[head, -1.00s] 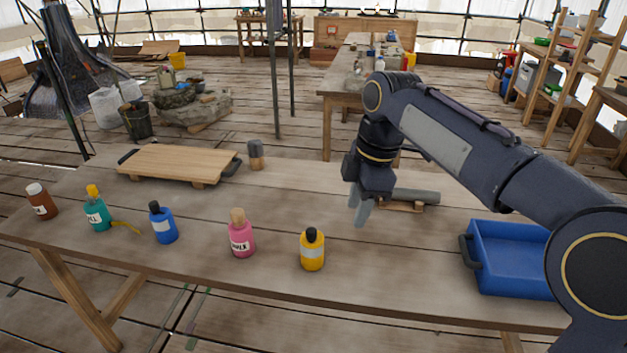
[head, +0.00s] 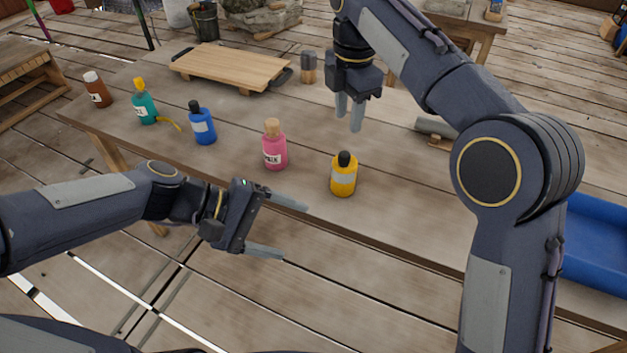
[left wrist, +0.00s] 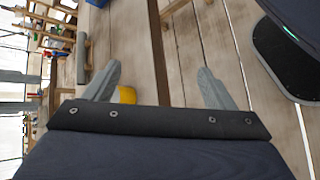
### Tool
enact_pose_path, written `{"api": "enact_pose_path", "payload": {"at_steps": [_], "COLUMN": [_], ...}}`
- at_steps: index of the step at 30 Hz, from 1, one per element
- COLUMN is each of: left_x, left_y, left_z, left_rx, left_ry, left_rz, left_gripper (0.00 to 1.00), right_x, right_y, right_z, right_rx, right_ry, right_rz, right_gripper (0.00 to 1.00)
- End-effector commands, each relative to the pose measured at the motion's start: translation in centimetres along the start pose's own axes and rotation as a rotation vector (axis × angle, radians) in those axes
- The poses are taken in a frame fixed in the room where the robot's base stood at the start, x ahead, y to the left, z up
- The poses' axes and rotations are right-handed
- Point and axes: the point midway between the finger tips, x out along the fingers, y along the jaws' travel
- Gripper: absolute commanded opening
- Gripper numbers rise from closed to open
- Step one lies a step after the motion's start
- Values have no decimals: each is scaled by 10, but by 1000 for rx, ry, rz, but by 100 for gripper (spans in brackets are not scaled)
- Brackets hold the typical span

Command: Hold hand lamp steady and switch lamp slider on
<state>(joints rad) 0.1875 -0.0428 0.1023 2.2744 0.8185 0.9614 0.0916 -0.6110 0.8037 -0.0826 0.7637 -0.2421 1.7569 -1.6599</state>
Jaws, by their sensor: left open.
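A grey cylinder (head: 437,127), which may be the hand lamp, lies on a small wooden support on the table, partly behind my right arm. A similar grey bar shows in the left wrist view (left wrist: 82,58). No slider can be made out. My right gripper (head: 350,118) points down above the table, left of the cylinder, with its fingers apart and nothing between them. My left gripper (head: 296,233) is open and empty in front of the table's near edge. Its fingers also show in the left wrist view (left wrist: 160,70).
Yellow (head: 343,178), pink (head: 275,150), blue (head: 202,127), teal (head: 145,106) and brown (head: 97,92) bottles stand along the table's front. A wooden board (head: 232,65) and a dark-topped cylinder (head: 308,66) stand behind them. A blue tray (head: 592,245) is at right, partly hidden.

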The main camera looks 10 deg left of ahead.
Motion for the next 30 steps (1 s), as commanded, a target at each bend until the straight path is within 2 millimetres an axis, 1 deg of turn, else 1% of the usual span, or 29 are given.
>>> {"api": "enact_pose_path", "payload": {"at_steps": [1,3,5,8,9,12,15,18,21,23,26,30], "left_x": [11,23,34,51,57,72,84,93,98,101,108,125], "left_y": [8,21,32,46,50,56,58,57,57,58,63,76], "left_z": [-10,-23,-36,-62,-73,-101,-125,-143,-153,-156,-158,-157], "left_rx": [-98,-225,-337,-529,-605,-778,-922,-1022,-1078,-1095,-1103,-1101], "left_ry": [-49,-106,-152,-222,-245,-295,-330,-350,-360,-364,-366,-367], "left_rz": [44,113,174,277,317,409,485,540,571,581,585,583], "left_gripper": [77,77,77,77,77,77,77,77,77,77,77,77], "right_x": [0,0,0,0,0,0,0,0,0,0,0,0], "right_y": [0,0,0,0,0,0,0,0,0,0,0,0], "right_z": [0,0,0,0,0,0,0,0,0,0,0,0], "right_rx": [0,0,1,1,1,1,1,1,1,1,1,1], "right_ry": [0,0,0,0,0,0,0,0,0,0,0,0], "right_rz": [0,0,0,0,0,0,0,0,0,0,0,0], "right_gripper": [36,36,36,36,36,36,36,36,36,36,36,36]}}
